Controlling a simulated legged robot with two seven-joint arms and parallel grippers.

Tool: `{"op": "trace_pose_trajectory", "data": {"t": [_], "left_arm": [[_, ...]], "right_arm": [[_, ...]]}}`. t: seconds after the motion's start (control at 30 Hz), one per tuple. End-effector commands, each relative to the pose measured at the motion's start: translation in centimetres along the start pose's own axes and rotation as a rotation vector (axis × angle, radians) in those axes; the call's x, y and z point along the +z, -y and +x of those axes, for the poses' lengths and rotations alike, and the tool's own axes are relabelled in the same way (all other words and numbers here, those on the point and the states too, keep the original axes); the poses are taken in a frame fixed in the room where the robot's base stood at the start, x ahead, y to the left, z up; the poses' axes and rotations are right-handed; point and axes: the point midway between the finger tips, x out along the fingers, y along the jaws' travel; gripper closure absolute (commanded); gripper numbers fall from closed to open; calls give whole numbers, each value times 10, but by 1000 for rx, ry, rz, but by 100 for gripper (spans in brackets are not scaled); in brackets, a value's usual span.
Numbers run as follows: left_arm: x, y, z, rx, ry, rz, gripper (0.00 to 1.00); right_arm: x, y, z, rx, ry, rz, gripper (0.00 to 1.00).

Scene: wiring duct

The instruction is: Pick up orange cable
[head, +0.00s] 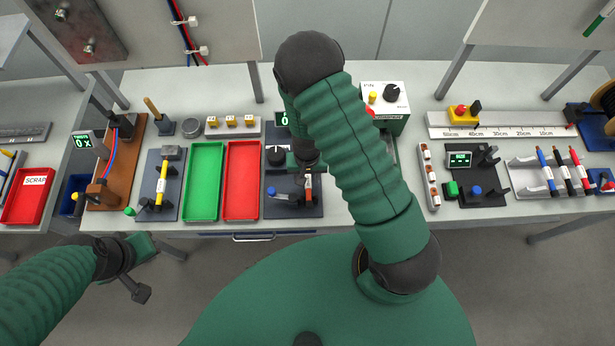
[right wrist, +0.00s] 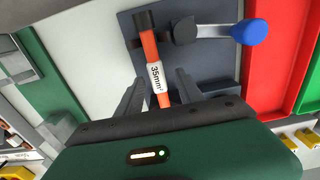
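The orange cable (right wrist: 149,45) has a black end and a white label reading 35mm². It sits on a dark plate (right wrist: 210,65) beside a blue-tipped lever (right wrist: 249,32). In the head view only a small part of the cable (head: 308,184) shows under my right gripper (head: 306,170). In the right wrist view the two fingers of my right gripper (right wrist: 158,92) stand apart, one on each side of the cable, with gaps visible. My left gripper (head: 138,272) is low at the left, in front of the bench and away from the cable; its finger opening is unclear.
A red tray (head: 242,180) and a green tray (head: 204,180) lie left of the plate. A box marked PIN (head: 397,125) stands behind my right arm. A ruler strip (head: 510,132) and a rack with several cables (head: 535,190) are at the right.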

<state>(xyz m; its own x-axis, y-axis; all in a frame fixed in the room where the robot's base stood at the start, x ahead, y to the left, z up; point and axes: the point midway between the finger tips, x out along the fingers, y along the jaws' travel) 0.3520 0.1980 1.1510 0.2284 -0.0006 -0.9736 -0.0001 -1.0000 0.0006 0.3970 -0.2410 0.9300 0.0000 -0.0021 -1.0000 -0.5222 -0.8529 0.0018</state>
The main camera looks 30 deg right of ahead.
Motion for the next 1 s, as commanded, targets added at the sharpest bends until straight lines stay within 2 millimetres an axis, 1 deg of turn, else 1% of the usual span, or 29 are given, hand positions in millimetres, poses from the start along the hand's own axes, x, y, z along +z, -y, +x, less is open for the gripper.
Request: {"op": "trace_pose_trajectory", "data": {"t": [0.03, 0.3, 0.77, 0.87, 1.0], "left_arm": [[0, 0, 0, 0, 0, 0, 100], [0, 0, 0, 0, 0, 0, 100], [0, 0, 1, 0, 0, 0, 100], [0, 0, 2, 0, 0, 0, 100], [1, 0, 5, 0, 0, 0, 100]], "right_arm": [[0, -1, 0, 0, 0, 1, 64], [-1, -2, 0, -2, 1, 1, 99], [-1, -2, -1, 0, 1, 2, 100], [0, -1, -6, -1, 1, -1, 100], [-1, -1, -23, -2, -2, -2, 100]]}}
